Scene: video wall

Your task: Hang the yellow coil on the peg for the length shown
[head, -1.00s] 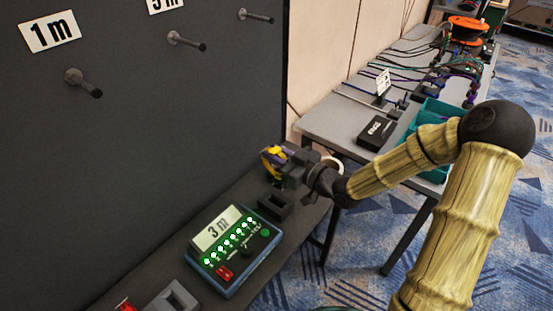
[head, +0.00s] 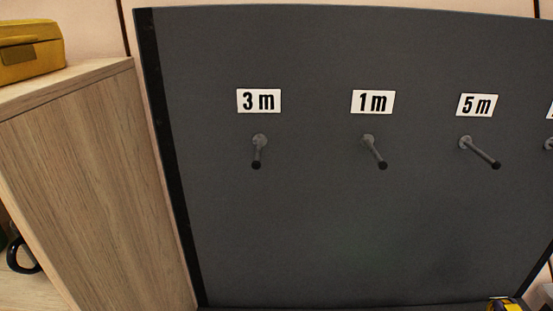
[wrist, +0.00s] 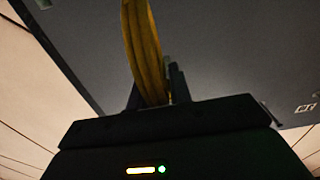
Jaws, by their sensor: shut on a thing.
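The yellow coil (wrist: 145,50) is between the fingers of my gripper (wrist: 153,88), which is shut on it; the coil rises above the fingers in the wrist view. In the head view only a bit of the yellow coil (head: 507,304) shows at the bottom right edge. The peg under the "3 m" label (head: 259,101) is the 3 m peg (head: 257,153), bare, at the left of the dark panel. The 1 m peg (head: 375,153) and 5 m peg (head: 481,152) to its right are also bare. The coil is apart from these pegs, low and to the right.
The dark panel (head: 330,230) fills most of the head view. A wooden cabinet (head: 95,180) stands at the left, with a yellow case (head: 30,45) on top. Another peg (head: 549,144) is cut off at the right edge. The space before the pegs is clear.

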